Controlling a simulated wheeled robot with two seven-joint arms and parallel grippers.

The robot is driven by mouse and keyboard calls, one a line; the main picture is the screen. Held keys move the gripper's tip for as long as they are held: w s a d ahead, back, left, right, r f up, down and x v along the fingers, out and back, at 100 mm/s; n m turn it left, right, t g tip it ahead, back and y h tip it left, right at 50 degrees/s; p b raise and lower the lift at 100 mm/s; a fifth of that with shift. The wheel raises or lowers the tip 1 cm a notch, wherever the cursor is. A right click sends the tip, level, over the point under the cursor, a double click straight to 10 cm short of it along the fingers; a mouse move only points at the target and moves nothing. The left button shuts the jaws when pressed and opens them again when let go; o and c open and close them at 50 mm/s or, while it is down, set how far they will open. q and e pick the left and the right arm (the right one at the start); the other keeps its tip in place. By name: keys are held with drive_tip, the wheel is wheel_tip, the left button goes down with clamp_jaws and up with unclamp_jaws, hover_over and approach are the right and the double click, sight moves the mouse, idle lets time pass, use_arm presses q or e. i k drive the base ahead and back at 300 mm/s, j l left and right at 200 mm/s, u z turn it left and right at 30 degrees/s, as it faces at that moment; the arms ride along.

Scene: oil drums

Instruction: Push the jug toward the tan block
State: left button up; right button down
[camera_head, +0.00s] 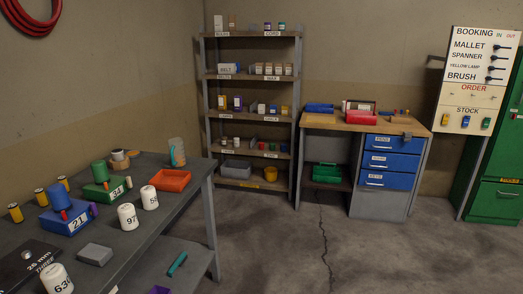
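A tall pale container with a teal strip down its side (177,152) stands upright at the far right end of the dark table. It may be the jug, but it is too small to be sure. A small tan piece (132,153) lies at the back of the table, to the left of that container, beside a round grey and orange-brown item (119,156). I cannot tell whether the tan piece is the tan block. Neither of my grippers shows in the head view.
The dark table (150,215) also holds an orange tray (171,180), white numbered weights (127,216), a blue box marked 21 (67,217), a green box (107,190) and a grey block (94,254). Shelves (250,78) and a workbench (365,124) stand behind. The right floor is clear.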

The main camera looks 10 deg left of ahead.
sight(175, 145)
drive_tip(key=i+u, duration=0.35)
drive_tip(key=i+l+u, duration=0.3)
drive_tip(key=i, duration=0.15)
drive_tip(key=i+l+u, duration=0.1)
drive_tip(key=i+u, duration=0.25)
drive_tip(key=i+l+u, duration=0.15)
drive_tip(key=i+u, duration=0.25)
drive_tip(key=i+l+u, duration=0.15)
drive_tip(key=u, duration=0.25)
drive_tip(key=i+l+u, duration=0.2)
drive_tip(key=l+u, duration=0.2)
drive_tip(key=i+l+u, duration=0.2)
drive_tip(key=l+u, duration=0.25)
drive_tip(key=i+l+u, duration=0.15)
drive_tip(key=l, duration=0.1)
